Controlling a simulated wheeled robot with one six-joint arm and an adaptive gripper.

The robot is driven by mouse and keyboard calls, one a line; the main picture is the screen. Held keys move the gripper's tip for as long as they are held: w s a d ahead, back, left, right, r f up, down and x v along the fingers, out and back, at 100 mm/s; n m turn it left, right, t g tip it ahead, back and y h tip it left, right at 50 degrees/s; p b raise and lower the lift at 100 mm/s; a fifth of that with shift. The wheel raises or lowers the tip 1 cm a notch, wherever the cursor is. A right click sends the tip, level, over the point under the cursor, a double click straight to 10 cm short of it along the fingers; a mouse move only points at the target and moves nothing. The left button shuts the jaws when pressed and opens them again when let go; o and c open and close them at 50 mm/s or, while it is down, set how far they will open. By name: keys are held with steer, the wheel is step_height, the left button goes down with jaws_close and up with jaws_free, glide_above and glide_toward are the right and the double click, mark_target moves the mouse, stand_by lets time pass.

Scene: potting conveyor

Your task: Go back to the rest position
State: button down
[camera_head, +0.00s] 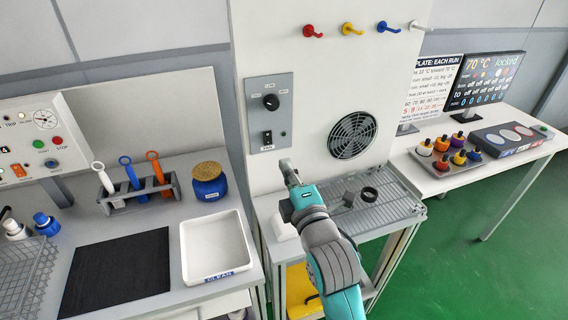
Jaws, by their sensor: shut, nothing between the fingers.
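My gripper (289,172) is at the end of my teal and grey arm, in the middle of the view. It is shut and holds nothing. It is in front of the white upright panel (300,80), below the grey switch plate (270,112), and over the left part of the grey grated tray (395,205). Whether it touches anything cannot be told. My arm hides part of the tray.
A black ring (370,194) sits on the grated tray. On the left bench are a white bin (240,262), a blue jar (209,186), a tool rack (118,204) and a black mat (118,272). A right table holds colored bottles (442,144) and a screen (485,80). Green floor (450,270) is clear at right.

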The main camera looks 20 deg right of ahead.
stand_by(0.4)
steer(key=s+f+m+g, duration=0.2)
steer(key=s+f+m, duration=0.6)
steer(key=s+f, duration=1.15)
steer(key=s+d+f+m+g, duration=0.1)
steer(key=s+m, duration=0.9)
steer(key=s, duration=1.5)
steer(key=shift+f+g, duration=0.75)
steer(key=shift+g, duration=0.05)
